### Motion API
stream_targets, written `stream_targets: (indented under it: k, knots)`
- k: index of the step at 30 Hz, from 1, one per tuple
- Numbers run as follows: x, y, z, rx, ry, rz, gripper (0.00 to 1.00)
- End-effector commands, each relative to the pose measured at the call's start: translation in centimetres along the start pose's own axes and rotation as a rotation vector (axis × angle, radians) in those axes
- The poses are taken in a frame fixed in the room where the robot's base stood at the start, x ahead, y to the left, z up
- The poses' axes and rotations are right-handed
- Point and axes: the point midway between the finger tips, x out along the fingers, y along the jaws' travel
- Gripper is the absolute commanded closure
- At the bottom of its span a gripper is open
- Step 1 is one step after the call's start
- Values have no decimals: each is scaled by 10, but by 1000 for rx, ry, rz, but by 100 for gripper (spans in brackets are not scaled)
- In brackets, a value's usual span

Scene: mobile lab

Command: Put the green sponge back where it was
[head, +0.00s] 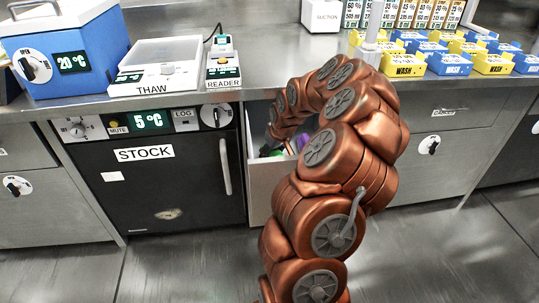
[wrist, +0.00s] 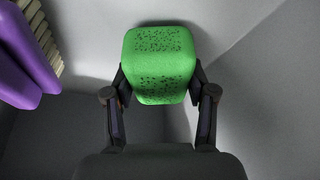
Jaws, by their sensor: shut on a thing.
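The green sponge (wrist: 160,62) is a bright green block with dark specks. In the wrist view it sits between the two fingers of my gripper (wrist: 160,88), which is shut on it. Grey surfaces, like the inside of a drawer, lie around and below it. In the head view my arm reaches down into the open drawer (head: 268,190) under the counter, beside the STOCK door. My arm hides most of the drawer's inside there. I cannot tell whether the sponge touches the drawer's floor.
A purple object (wrist: 28,60) and a stack of pale pieces (wrist: 45,38) lie at the left in the wrist view. The drawer wall (wrist: 250,75) rises at the right. The counter above holds a THAW device (head: 158,68), a READER (head: 223,70) and several yellow and blue bins (head: 448,66).

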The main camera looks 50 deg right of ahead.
Motion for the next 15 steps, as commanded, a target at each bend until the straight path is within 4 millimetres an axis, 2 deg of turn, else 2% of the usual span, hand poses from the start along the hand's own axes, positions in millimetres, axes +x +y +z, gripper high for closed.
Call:
stream_targets:
  k: [4, 8, 15]
  knots:
    - [6, 0, -11, 1, -1, -1, 82]
    - [16, 0, -6, 2, -3, -2, 82]
    - [17, -1, -5, 0, -3, -2, 82]
